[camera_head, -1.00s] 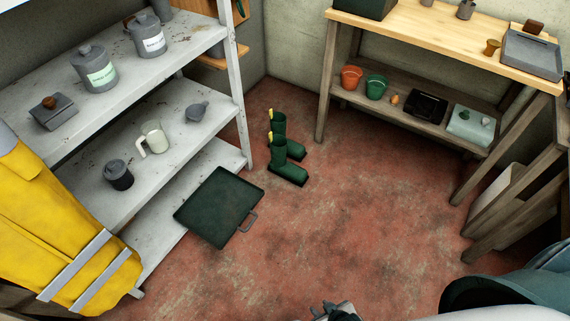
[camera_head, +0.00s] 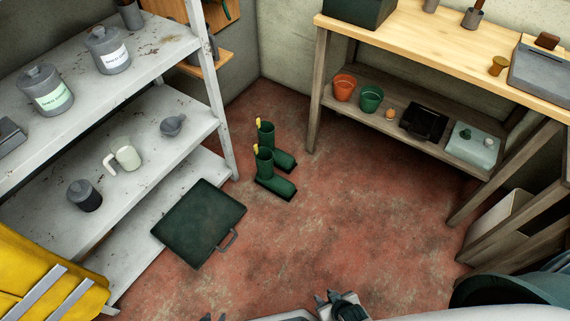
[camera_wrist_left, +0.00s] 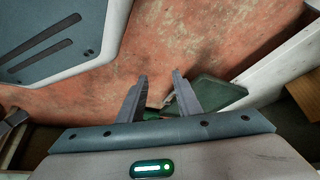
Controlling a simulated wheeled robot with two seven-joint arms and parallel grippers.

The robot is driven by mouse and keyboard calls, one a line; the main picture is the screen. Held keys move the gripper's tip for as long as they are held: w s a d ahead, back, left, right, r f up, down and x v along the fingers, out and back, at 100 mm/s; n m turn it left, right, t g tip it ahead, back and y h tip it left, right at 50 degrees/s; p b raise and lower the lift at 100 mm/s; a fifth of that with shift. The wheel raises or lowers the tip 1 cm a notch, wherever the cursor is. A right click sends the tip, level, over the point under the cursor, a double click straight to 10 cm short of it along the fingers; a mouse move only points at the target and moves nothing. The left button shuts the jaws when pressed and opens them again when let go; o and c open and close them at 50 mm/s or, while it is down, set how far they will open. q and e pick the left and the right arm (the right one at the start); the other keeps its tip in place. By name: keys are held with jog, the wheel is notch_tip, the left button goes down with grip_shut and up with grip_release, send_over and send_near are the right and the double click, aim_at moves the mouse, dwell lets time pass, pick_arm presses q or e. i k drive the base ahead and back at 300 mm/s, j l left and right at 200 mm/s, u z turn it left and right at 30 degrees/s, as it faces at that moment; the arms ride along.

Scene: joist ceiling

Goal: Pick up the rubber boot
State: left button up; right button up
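A pair of dark green rubber boots with yellow tabs stands upright on the red floor. The nearer boot (camera_head: 272,177) is in front of the farther boot (camera_head: 275,148), left of the middle of the head view. My left gripper (camera_wrist_left: 160,76) is open and empty in the left wrist view; only its tip shows at the bottom edge of the head view (camera_head: 211,317). My right gripper (camera_head: 328,296) shows at the bottom edge of the head view, its fingers apart and empty. Both grippers are well short of the boots.
A wooden workbench (camera_head: 420,38) stands behind to the right, with pots below. The red floor (camera_head: 340,225) in the middle is clear.

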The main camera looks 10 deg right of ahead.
aim_at(286, 190)
jog(key=i+l, duration=0.4)
jog(key=l, duration=0.25)
jog(key=i+l+z, duration=0.1)
jog(key=i+l, duration=0.35)
jog(key=l, duration=0.15)
jog(key=i+l+z, duration=0.1)
jog(key=i+l, duration=0.35)
jog(key=l, duration=0.15)
